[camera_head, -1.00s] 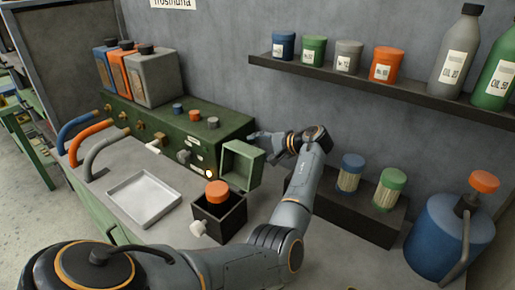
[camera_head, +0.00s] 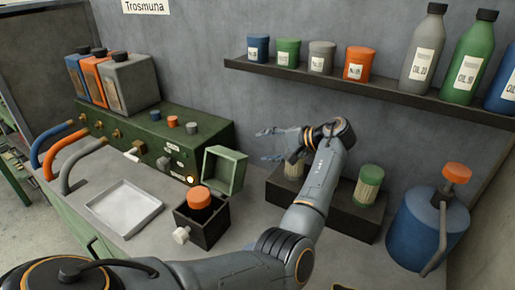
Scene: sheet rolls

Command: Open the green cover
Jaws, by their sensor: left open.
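The green cover (camera_head: 238,176) is a hollow, box-shaped lid at the right front end of the dark green machine (camera_head: 207,139). It stands swung out from the machine, with its hollow side facing me. My right gripper is not in view.
A black box with an orange-capped canister (camera_head: 199,198) stands in front of the cover. A white tray (camera_head: 125,207) lies to the left. A dark block with filters (camera_head: 343,215) and a blue can (camera_head: 420,229) stand to the right. A shelf with bottles (camera_head: 380,91) hangs above.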

